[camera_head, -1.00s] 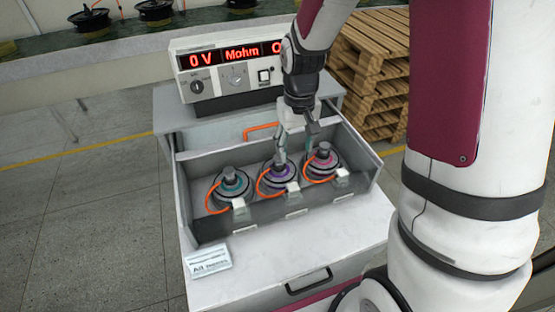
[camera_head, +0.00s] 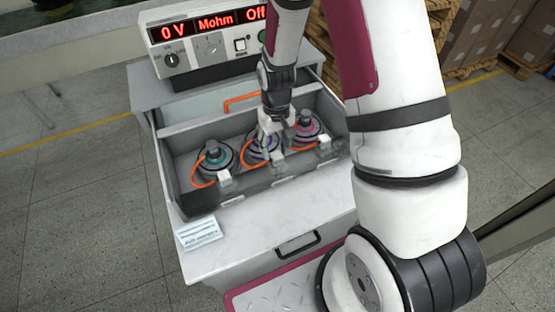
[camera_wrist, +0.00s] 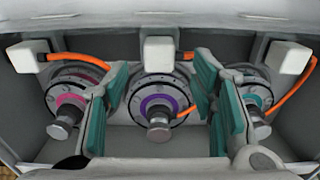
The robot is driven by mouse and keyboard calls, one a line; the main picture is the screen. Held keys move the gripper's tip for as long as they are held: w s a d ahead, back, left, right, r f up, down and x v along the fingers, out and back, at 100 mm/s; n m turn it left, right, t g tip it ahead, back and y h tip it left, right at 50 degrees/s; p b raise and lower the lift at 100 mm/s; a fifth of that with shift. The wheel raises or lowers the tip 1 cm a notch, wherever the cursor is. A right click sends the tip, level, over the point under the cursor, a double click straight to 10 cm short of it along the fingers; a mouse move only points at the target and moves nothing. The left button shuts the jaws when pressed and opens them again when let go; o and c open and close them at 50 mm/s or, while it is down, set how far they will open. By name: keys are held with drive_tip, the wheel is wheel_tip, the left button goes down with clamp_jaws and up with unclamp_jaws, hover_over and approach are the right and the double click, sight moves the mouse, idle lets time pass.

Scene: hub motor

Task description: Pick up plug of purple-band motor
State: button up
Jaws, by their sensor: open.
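The purple-band motor (camera_head: 257,153) is the middle one of three in the grey bin, partly hidden by my gripper in the head view. In the wrist view the purple-band motor (camera_wrist: 157,101) sits between my fingers, its metal shaft toward me. Its white plug (camera_wrist: 159,54) stands at the bin wall just beyond the fingertips, with an orange cable on its right. The plug also shows in the head view (camera_head: 277,159). My gripper (camera_wrist: 161,82) is open, its teal pads on either side of the motor, holding nothing. In the head view my gripper (camera_head: 271,138) points down over this motor.
The teal-band motor (camera_head: 215,159) and pink-band motor (camera_head: 305,131) stand close on either side, each with an orange cable and white plug. The bin walls (camera_head: 165,175) enclose them. A meter (camera_head: 205,45) stands behind. The white counter in front is mostly clear.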

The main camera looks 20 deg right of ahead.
sight(277, 155)
drive_tip(key=shift+s+f, duration=0.1)
drive_tip(key=shift+f, duration=1.9)
clamp_jaws()
drive_tip(key=shift+r, duration=0.1)
wheel_tip(277, 155, up, 11)
drive_tip(key=shift+r+p, duration=0.45)
drive_tip(key=shift+r, duration=0.55)
